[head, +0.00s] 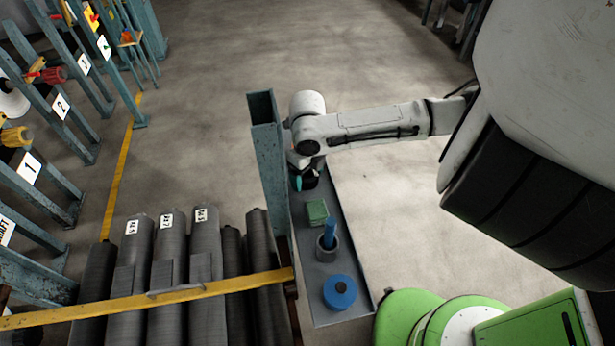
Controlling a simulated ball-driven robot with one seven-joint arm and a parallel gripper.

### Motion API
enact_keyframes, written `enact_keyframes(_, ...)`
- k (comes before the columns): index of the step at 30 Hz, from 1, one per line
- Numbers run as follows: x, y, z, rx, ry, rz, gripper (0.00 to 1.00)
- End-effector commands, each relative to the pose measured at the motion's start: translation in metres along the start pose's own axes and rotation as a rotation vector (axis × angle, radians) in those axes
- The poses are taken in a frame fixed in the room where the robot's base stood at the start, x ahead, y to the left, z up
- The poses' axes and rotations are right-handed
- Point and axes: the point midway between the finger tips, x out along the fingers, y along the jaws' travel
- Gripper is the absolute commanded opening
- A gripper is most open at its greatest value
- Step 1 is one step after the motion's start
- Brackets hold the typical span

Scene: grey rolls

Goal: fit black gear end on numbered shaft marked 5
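My gripper (300,182) points down over the far end of a narrow grey shelf (329,268), partly hidden behind a blue-grey post. A teal fingertip and something dark show there. I cannot tell whether the dark part is the black gear end or the gripper itself, nor whether the fingers are open. Farther plates (103,46) are too small to read surely, so I cannot pick out the shaft marked 5.
The shelf holds a green block (317,212), a blue rod (329,234) in a grey cup (327,250) and a blue disc (340,291). The floor (220,90) between the stands and the shelf is clear.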

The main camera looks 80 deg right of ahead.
Motion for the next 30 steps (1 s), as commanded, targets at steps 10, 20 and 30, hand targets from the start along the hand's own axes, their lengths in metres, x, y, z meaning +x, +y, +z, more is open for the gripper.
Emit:
enact_keyframes(10, -0.0002, 0.0, 0.0, 0.0, 0.0, 0.0, 0.45)
enact_keyframes(20, -0.0008, 0.0, 0.0003, 0.0, -0.001, 0.0, 0.2)
enact_keyframes(30, -0.007, -0.0005, 0.0007, -0.001, -0.002, -0.001, 0.19)
